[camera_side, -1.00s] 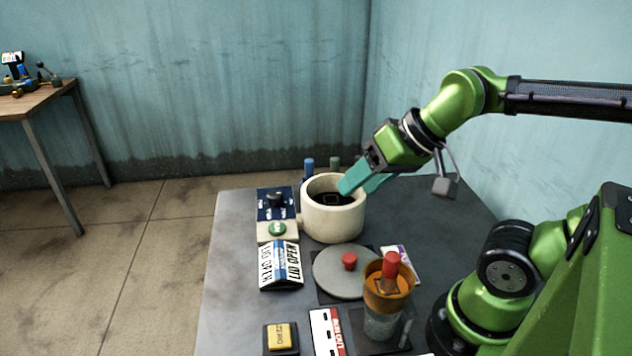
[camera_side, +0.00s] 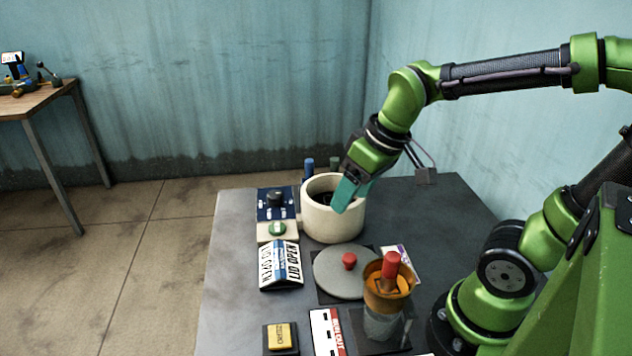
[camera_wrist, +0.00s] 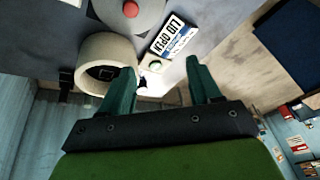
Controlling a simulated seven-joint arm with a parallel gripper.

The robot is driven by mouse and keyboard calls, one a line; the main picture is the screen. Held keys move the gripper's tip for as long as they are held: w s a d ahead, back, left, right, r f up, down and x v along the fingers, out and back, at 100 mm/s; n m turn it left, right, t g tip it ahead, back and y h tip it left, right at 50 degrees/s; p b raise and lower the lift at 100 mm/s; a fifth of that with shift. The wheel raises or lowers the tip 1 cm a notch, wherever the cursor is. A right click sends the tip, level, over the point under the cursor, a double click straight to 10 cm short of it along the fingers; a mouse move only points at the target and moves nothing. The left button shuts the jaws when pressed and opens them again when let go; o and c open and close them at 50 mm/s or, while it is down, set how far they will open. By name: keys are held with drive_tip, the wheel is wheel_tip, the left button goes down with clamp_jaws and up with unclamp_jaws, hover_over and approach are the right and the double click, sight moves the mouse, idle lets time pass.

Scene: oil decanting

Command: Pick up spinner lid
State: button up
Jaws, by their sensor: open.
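The spinner lid (camera_side: 341,277) is a flat grey disc with a red knob (camera_side: 349,261). It lies on a dark square on the table, in front of the cream spinner pot (camera_side: 333,219). The lid also shows at the top of the wrist view (camera_wrist: 108,12), partly cut off. The pot stands open at the top. My gripper (camera_side: 349,193) has teal fingers, open and empty, at the pot's rim in the side view. In the wrist view the fingers (camera_wrist: 165,88) are spread apart, with the pot (camera_wrist: 100,65) beside the left one. The lid is apart from the fingers.
A clear vessel with an orange funnel and red-topped piece (camera_side: 388,285) stands right of the lid. A "LID OPEN" sign (camera_side: 281,265), a control panel with a green button (camera_side: 278,229) and a yellow button (camera_side: 281,337) line the left side. The table's back right is clear.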

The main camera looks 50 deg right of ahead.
wheel_tip(320, 180, down, 2)
drive_tip(key=w+d+n+g, duration=0.1)
drive_tip(key=n+g, duration=0.1)
drive_tip(key=n, duration=0.4)
drive_tip(key=n+g+h, duration=0.1)
drive_tip(key=n+g, duration=0.1)
drive_tip(key=n, duration=0.5)
hover_over(348, 257)
drive_tip(key=f, duration=1.1)
drive_tip(key=shift+s+f, duration=0.2)
drive_tip(key=shift+f, duration=0.1)
drive_tip(key=shift+w+f, duration=0.2)
drive_tip(key=shift+f, duration=2.5)
drive_tip(key=shift+c, duration=0.3)
clamp_jaws()
